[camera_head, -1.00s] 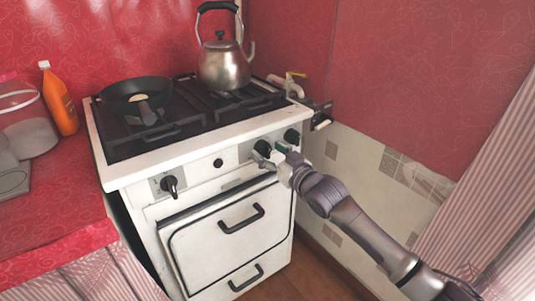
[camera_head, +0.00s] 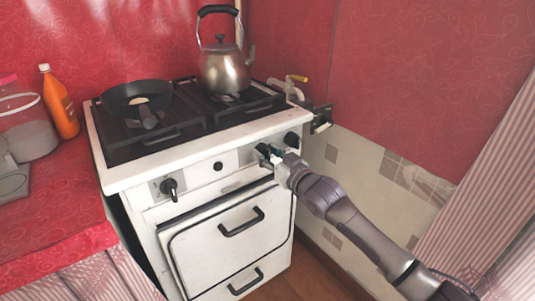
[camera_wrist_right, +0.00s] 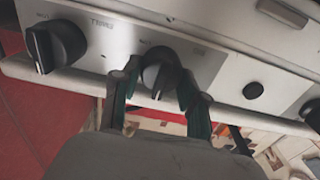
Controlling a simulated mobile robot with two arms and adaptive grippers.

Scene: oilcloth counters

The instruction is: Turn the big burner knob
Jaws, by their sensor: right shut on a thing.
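The white stove's front panel (camera_head: 200,176) carries black burner knobs. My right gripper (camera_head: 267,153) is at the knob on the right half of the panel, left of the far-right knob. In the right wrist view, the right gripper (camera_wrist_right: 156,88) is shut on this black burner knob (camera_wrist_right: 160,74), one greenish finger on each side. In the head view the fingers largely hide that knob. The far-right knob (camera_head: 291,139) is free and also shows large in the right wrist view (camera_wrist_right: 55,45). Another knob (camera_head: 171,188) is at the panel's left. My left gripper is not in view.
A frying pan (camera_head: 137,94) and a kettle (camera_head: 224,70) stand on the hob. The oven door handle (camera_head: 241,222) juts out below the panel. An orange bottle (camera_head: 60,103) stands on the left counter.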

